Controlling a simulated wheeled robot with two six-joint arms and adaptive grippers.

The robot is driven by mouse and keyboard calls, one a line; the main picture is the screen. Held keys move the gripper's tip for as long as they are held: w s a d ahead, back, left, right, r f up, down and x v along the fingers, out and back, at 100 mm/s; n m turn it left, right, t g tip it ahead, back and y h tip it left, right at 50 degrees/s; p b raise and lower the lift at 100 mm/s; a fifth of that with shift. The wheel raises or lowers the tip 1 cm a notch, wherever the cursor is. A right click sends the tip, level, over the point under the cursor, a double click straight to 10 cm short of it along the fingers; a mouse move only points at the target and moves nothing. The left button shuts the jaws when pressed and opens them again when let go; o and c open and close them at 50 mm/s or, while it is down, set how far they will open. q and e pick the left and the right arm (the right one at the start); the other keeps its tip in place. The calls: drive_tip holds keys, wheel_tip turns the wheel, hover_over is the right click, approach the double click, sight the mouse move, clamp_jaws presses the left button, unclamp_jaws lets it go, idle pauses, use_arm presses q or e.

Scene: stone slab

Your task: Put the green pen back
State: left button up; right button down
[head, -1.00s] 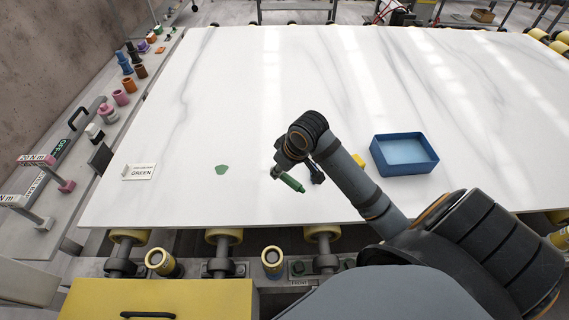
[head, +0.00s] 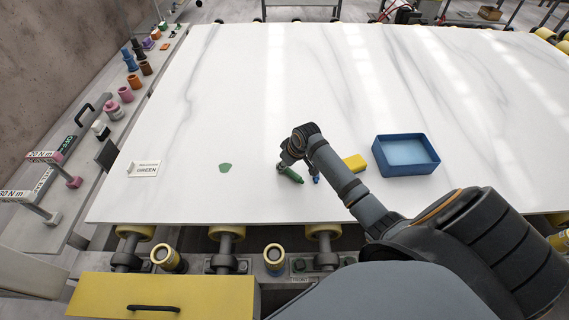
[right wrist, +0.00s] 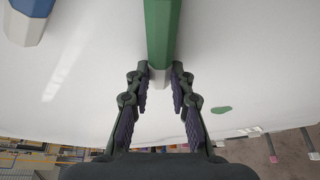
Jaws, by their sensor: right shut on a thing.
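The green pen (head: 291,175) is at the front middle of the white slab, its green end toward the front edge. In the right wrist view the green pen (right wrist: 159,35) runs up from between my fingers, its pale end at the fingertips. My right gripper (right wrist: 159,73) is shut on that end; in the head view the gripper (head: 286,166) is small and partly hidden by its wrist. I cannot tell whether the pen touches the slab. A card reading GREEN (head: 144,169) and a green patch (head: 225,168) are to the left. My left gripper is out of view.
A blue pen (head: 316,179) is close to the right of the green one; it also shows in the right wrist view (right wrist: 32,8). A yellow block (head: 355,162) and a blue tray (head: 405,169) are further right. Coloured cups line the left ledge. The slab behind is clear.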

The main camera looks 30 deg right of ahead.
sight(294, 174)
drive_tip(key=shift+f, duration=0.1)
drive_tip(key=c, duration=1.2)
unclamp_jaws()
drive_tip(key=v, duration=1.2)
